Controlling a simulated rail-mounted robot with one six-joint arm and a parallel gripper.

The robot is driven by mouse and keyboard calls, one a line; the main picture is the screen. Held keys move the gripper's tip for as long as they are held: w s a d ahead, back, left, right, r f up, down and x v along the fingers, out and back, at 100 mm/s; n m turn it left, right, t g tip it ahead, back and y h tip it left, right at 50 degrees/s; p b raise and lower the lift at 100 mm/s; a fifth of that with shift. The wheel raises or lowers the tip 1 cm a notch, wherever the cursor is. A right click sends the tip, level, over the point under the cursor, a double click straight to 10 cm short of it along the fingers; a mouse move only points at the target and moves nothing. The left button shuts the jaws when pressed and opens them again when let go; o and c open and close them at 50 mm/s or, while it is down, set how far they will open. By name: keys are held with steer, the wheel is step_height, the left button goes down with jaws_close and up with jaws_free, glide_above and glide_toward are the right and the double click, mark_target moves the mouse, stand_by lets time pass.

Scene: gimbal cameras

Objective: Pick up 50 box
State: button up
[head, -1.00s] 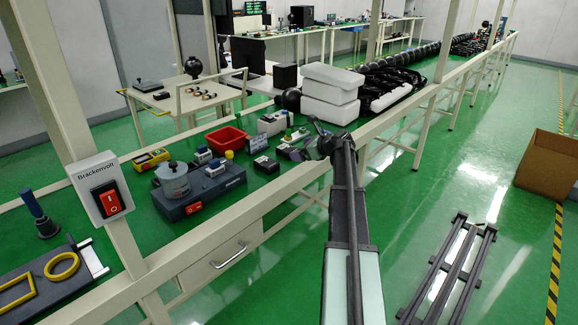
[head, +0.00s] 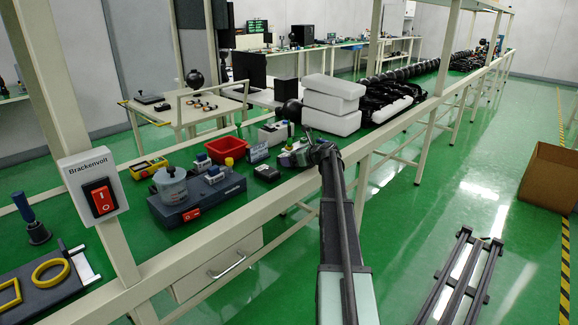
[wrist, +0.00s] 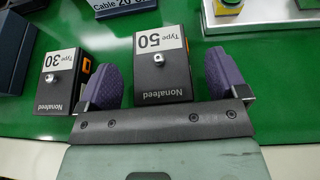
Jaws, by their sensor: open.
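The 50 box (wrist: 162,70) is a dark box with a white "Type 50" label, a small silver knob and the name Nonafeed on its front. In the wrist view it stands on the green bench between the two purple finger pads of my gripper (wrist: 164,66). In the head view my gripper (head: 302,154) is low over the bench's near edge, and I cannot make out the 50 box there.
A similar 30 box (wrist: 62,82) stands close left of my left finger. A box with a "Cable" label (wrist: 124,8) lies behind, and a green-and-yellow item (wrist: 232,8) is at back right. White foam blocks (head: 333,104) and a red bin (head: 227,149) are on the bench.

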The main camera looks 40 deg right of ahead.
steer(key=shift+w+f, duration=0.2)
steer(key=shift+w, duration=0.2)
steer(key=shift+r, duration=0.1)
steer(key=shift+a, duration=0.1)
steer(key=c, duration=1.1)
steer(key=shift+r, duration=0.1)
